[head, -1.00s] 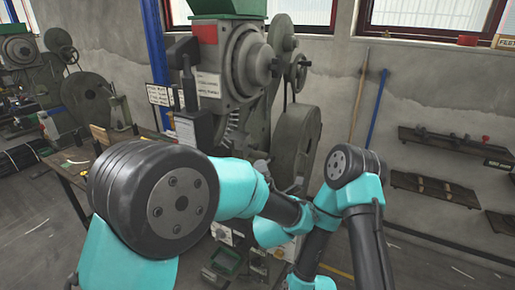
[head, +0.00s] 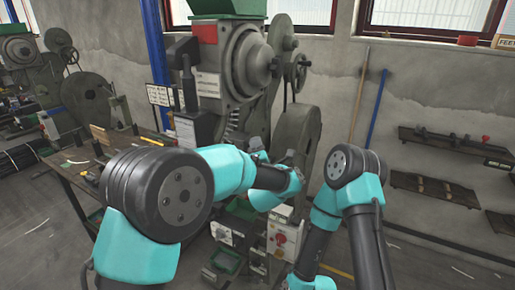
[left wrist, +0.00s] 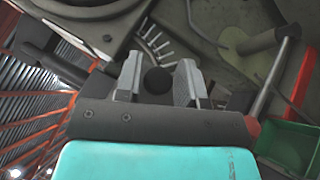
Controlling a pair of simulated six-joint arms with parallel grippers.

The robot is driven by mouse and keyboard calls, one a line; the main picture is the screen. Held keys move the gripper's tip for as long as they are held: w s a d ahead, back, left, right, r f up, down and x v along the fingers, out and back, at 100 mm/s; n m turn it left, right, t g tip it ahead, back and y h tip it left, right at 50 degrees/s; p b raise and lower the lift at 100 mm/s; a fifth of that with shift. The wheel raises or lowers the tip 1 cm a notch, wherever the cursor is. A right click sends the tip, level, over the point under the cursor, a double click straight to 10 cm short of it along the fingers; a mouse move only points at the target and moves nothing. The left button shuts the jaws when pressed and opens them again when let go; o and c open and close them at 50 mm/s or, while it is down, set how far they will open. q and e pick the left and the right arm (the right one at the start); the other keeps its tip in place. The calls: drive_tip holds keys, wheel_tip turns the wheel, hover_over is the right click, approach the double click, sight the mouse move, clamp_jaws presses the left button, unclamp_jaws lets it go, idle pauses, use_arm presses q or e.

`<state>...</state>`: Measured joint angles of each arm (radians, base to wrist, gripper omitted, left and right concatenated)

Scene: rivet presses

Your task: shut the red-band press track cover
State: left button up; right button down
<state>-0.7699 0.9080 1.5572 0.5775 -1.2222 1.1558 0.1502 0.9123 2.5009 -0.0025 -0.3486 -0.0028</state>
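The red-band press (head: 240,65) stands in the middle of the head view, with its red band (head: 207,32) near the top. My left forearm crosses in front of its lower body and hides part of it. In the left wrist view my left gripper (left wrist: 158,80) is open, its two fingers well apart. A dark round knob-like shape (left wrist: 158,79) shows between the fingers; I cannot tell whether they touch it. Just beyond is a fan of rivet-like pins (left wrist: 155,42) on the press. I cannot make out the track cover for certain. My right gripper is not in view.
A green bin (left wrist: 290,145) and a red bar (left wrist: 302,78) are at the right of the left wrist view. A control box with a red knob (head: 281,239) stands below my left forearm. A workbench (head: 75,175) is at left. Wall shelves (head: 435,188) are at right.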

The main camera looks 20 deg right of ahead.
use_arm(q)
clamp_jaws()
